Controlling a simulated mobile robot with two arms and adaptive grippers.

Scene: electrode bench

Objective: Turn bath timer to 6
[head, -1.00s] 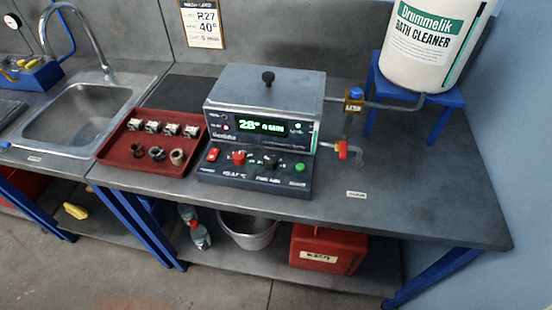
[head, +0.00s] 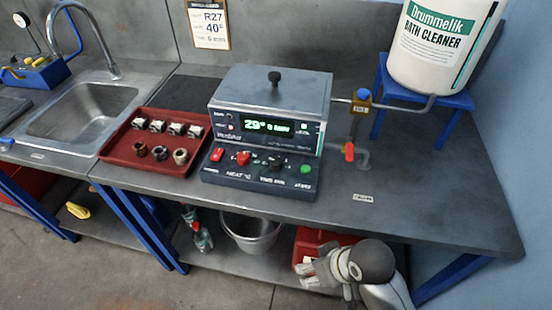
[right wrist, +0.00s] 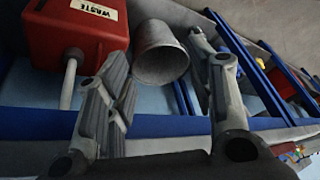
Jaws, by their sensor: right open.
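The bath unit (head: 270,100) is a grey box with a black top handle. Its green display (head: 267,125) reads about 29° and what looks like 0 MIN. On the lower front panel, a black knob (head: 276,162) sits above a label that seems to be the timer's. A red knob (head: 243,158) is left of it, above the heat label. My right gripper (head: 310,272) is low in front of the bench, well below the panel and touching neither knob. In the right wrist view its fingers (right wrist: 165,75) are apart and empty. My left gripper is not visible.
A red tray (head: 130,165) with small parts lies left of the unit. A pipe with a red lever (head: 349,152) is at its right. A cleaner drum (head: 440,45) stands on a blue stand. Below are a bucket (head: 250,235) and a red waste can (right wrist: 70,35).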

